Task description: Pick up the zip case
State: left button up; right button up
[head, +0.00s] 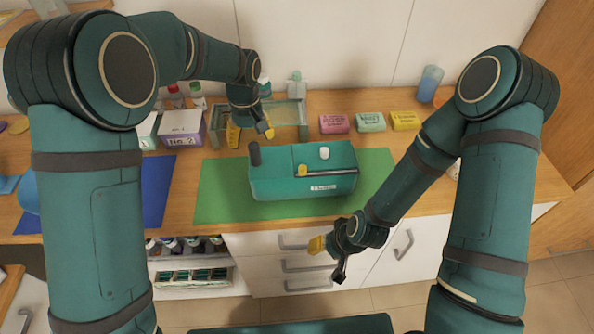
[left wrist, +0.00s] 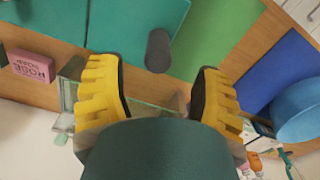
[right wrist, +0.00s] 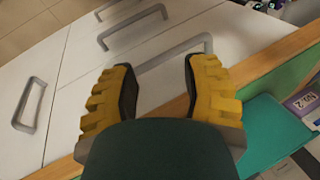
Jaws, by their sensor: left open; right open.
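A teal case (head: 290,185), which looks like the zip case, lies on the green mat (head: 220,190) with a dark seam and a small label on it. A dark cylinder (head: 254,153) is at its back left corner. My right gripper (head: 328,257) is open and empty in front of the counter edge, apart from the case.
Pink (head: 334,124), mint (head: 370,122) and yellow (head: 405,121) boxes stand behind the mat at right. A glass-sided tray (head: 290,118) is close behind the left gripper. A No. 2 box (head: 181,128) and a blue mat (head: 150,190) are at left. Drawer handles (head: 305,265) stick out below the counter.

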aim_at(256, 158)
pick_arm(q)
jog(key=shift+s+d+f, duration=0.1)
jog(key=shift+f, duration=3.85)
grip_shut()
